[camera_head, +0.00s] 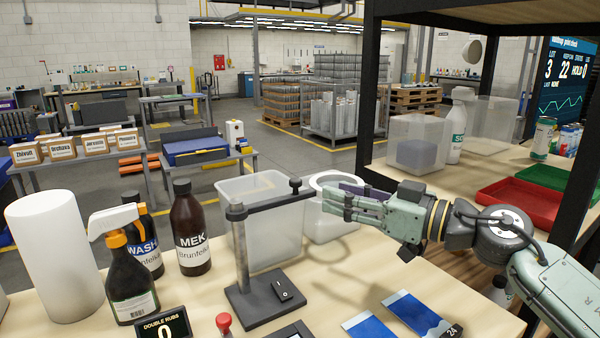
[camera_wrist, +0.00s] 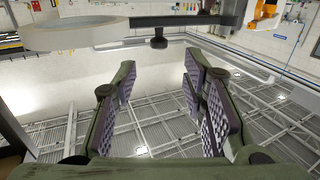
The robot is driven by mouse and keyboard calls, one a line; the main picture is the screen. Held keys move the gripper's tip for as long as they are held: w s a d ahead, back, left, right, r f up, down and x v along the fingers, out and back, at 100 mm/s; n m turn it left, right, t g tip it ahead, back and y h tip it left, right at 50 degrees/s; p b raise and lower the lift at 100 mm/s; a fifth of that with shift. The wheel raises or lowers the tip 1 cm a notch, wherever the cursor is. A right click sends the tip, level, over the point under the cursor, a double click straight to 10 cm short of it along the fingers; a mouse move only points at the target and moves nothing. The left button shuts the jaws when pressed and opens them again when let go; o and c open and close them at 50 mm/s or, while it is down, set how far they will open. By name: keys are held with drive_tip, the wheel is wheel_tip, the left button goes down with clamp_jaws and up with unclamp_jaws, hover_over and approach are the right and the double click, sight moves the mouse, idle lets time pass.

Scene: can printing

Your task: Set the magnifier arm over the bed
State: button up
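The magnifier stands on the bench with a dark base (camera_head: 252,302) and a grey post (camera_head: 241,250). Its dark horizontal arm (camera_head: 268,203) points right and away from the post, with a black knob (camera_head: 295,183) near its outer end. The pale lens ring (camera_head: 316,184) is at that end, beside my gripper. In the wrist view the ring (camera_wrist: 75,37), arm (camera_wrist: 180,20) and knob (camera_wrist: 158,42) lie beyond my fingertips. My gripper (camera_wrist: 165,75) is open and empty, its padded fingers apart. I cannot make out a separate bed for certain.
A translucent bin (camera_head: 262,235) stands behind the magnifier arm. A MEK bottle (camera_head: 190,235), spray bottle (camera_head: 130,285) and white roll (camera_head: 52,255) stand left. Blue cards (camera_head: 415,313) lie at the front right. A dark shelf post (camera_head: 368,90) rises behind my gripper.

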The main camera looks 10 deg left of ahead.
sight(296, 179)
drive_tip(key=p+x, duration=0.1)
drive_tip(key=x, duration=0.4)
drive_tip(key=p+x, duration=0.2)
drive_tip(key=x, duration=0.2)
drive_tip(key=shift+w+a+r, duration=0.15)
drive_tip(key=shift+a+r, duration=0.05)
drive_tip(key=shift+a, duration=0.2)
drive_tip(key=shift+w+a+f+p, duration=0.1)
drive_tip(key=shift+w+a+p, duration=0.2)
drive_tip(key=shift+a, duration=0.1)
drive_tip(key=shift+c, duration=0.6)
drive_tip(key=shift+s, duration=0.1)
clamp_jaws()
